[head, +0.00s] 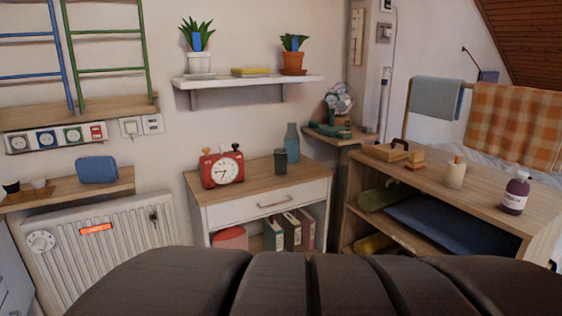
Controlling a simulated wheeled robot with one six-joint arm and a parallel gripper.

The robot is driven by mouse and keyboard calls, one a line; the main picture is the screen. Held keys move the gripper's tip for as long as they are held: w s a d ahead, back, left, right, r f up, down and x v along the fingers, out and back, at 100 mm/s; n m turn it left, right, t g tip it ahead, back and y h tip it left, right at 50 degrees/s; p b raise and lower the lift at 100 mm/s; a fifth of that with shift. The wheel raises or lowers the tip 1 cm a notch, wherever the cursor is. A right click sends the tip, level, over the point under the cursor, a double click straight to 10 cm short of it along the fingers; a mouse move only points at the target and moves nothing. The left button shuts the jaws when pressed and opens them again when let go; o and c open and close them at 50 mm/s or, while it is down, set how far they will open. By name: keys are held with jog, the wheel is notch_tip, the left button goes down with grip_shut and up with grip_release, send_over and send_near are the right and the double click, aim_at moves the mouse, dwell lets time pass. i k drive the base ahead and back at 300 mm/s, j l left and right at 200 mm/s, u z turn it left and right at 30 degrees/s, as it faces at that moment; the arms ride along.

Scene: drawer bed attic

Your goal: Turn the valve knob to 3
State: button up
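A white round knob with a dial face (41,242) sits at the upper left of the white ribbed radiator (125,245), in the left of the head view. I take this to be the valve knob. Its marks are too small to read, so I cannot tell its setting. An orange label (96,229) is on the radiator to the right of the knob; its text is not legible. A small dark item (154,215) shows at the radiator's right part. My gripper is not in view.
A wooden shelf (115,192) above the radiator holds a blue box (97,169) and small cups. A cabinet (255,219) with a red clock (222,168) stands right of the radiator. A dark brown rounded form (300,285), unclear what, fills the lower foreground.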

aim_at(39, 246)
jog(key=u, duration=1.9)
jog(key=i+l, duration=0.35)
jog(key=i, duration=0.15)
jog(key=i+l+z, duration=0.15)
jog(key=i+l, duration=0.15)
jog(key=i, duration=0.25)
